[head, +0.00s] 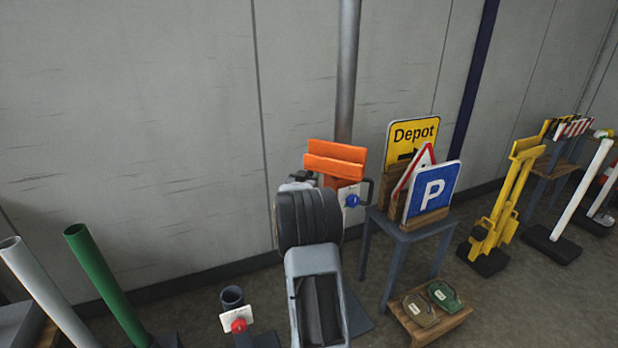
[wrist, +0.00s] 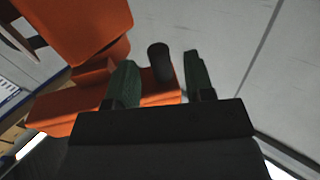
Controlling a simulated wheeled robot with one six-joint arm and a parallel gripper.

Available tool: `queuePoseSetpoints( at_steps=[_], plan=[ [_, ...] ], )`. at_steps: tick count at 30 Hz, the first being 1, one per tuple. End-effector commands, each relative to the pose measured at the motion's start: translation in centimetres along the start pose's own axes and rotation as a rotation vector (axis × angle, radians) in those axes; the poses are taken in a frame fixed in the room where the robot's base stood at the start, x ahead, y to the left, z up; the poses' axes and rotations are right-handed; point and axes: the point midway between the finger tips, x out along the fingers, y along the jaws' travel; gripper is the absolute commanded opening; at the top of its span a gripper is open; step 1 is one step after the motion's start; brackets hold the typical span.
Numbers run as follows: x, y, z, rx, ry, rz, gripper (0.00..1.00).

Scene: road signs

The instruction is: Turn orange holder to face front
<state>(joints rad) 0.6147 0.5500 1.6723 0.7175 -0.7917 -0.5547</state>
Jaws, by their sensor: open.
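The orange holder (head: 335,160) has two orange boards, one above the other, and stands near the wall behind my arm in the head view. Its lower part is mostly hidden by my arm. In the wrist view an orange board (wrist: 75,25) fills the upper left, and a lower orange part (wrist: 60,108) runs behind my fingers. My gripper (wrist: 158,62) is open, its two green fingers apart. A short dark cylinder (wrist: 159,58) shows between the fingers; I cannot tell whether they touch it. My fingertips are hidden in the head view.
A blue knob (head: 352,200) on a white plate sits right of my arm. A grey table (head: 405,232) holds Depot, warning and P signs. A low wooden stand (head: 430,325) is in front. Green (head: 105,280) and white tubes stand left. The wall is close behind.

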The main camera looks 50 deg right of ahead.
Motion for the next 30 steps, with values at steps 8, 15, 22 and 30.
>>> queuePoseSetpoints(
  at_steps=[8, 15, 22, 30],
  plan=[
    [1.08, 0.03, 0.01, 0.000, 0.000, 0.000, 0.49],
    [1.08, 0.02, 0.00, 0.000, 0.000, 0.000, 0.47],
    [1.06, 0.01, 0.00, 0.000, 0.000, -0.001, 0.25],
    [1.06, 0.01, 0.00, 0.000, 0.000, -0.001, 0.00]
  ],
)
